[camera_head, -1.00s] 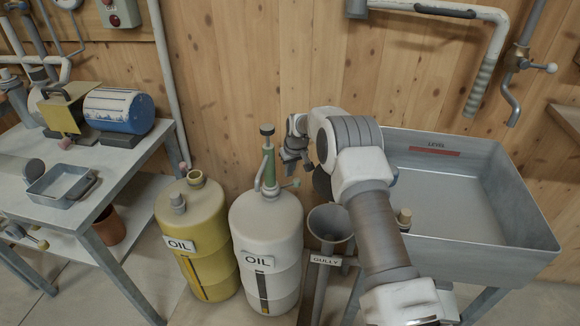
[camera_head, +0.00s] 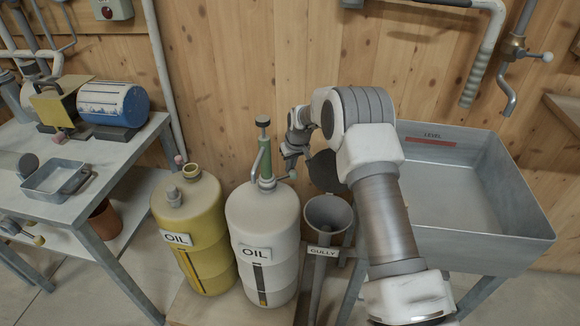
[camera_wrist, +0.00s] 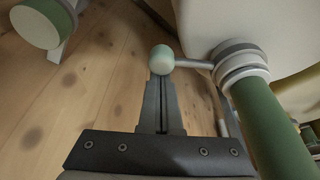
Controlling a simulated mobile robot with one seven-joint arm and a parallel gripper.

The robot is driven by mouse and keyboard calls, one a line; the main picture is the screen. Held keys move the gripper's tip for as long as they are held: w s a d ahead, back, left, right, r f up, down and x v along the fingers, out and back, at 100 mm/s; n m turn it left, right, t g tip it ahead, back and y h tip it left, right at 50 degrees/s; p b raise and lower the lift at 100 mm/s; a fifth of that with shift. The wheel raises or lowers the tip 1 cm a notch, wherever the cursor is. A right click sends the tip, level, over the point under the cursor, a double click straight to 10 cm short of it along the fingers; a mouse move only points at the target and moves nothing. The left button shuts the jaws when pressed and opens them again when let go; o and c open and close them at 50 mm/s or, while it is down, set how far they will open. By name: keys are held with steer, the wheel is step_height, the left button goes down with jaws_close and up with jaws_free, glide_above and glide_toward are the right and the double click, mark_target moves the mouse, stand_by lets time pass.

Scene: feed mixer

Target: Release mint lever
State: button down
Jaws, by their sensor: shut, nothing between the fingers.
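The mint lever (camera_head: 292,174) is a short grey rod with a pale mint knob, sticking out to the right from the collar of the green pump (camera_head: 266,164) on the white oil drum (camera_head: 262,215). The mint knob (camera_wrist: 162,59) is close in the wrist view, with its rod running right to the pump's collar. My gripper (camera_head: 287,168) is shut and empty beside the lever. In the wrist view its closed fingertips (camera_wrist: 160,80) are right at the knob. I cannot tell whether they touch it.
A yellow oil drum (camera_head: 190,215) stands left of the white one. The gully funnel (camera_head: 328,218) and a large grey tank (camera_head: 455,200) are to the right. A metal table (camera_head: 95,185) with a blue motor (camera_head: 113,103) is at the left. The wooden wall is close behind.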

mark_target(295, 175)
steer(key=shift+s+d+m, duration=0.15)
steer(key=shift+s+m, duration=0.15)
steer(key=shift+m, duration=0.1)
steer(key=shift+s+d+m+h+p, duration=0.25)
steer(key=shift+s+m+h, duration=0.1)
steer(key=shift+s+m, duration=0.4)
steer(key=shift+s+d+m+h+p, duration=0.3)
steer(key=shift+s+m, duration=0.2)
steer(key=shift+m, duration=0.45)
steer(key=s+m+h, duration=0.1)
steer(key=s+m, duration=0.1)
steer(key=m, duration=0.1)
steer(key=s+m+h+p, duration=0.1)
steer(key=s+m, duration=0.1)
steer(key=m, duration=0.1)
steer(key=shift+s+a+r, duration=0.1)
steer(key=shift+s, duration=0.3)
steer(key=s+m, duration=0.1)
steer(key=s+m+p, duration=0.1)
steer(key=m, duration=0.1)
steer(key=shift+a+h, duration=0.3)
steer(key=shift+h, duration=0.05)
steer(key=shift+s+a, duration=0.25)
steer(key=shift+s, duration=0.15)
steer(key=shift+a, duration=0.1)
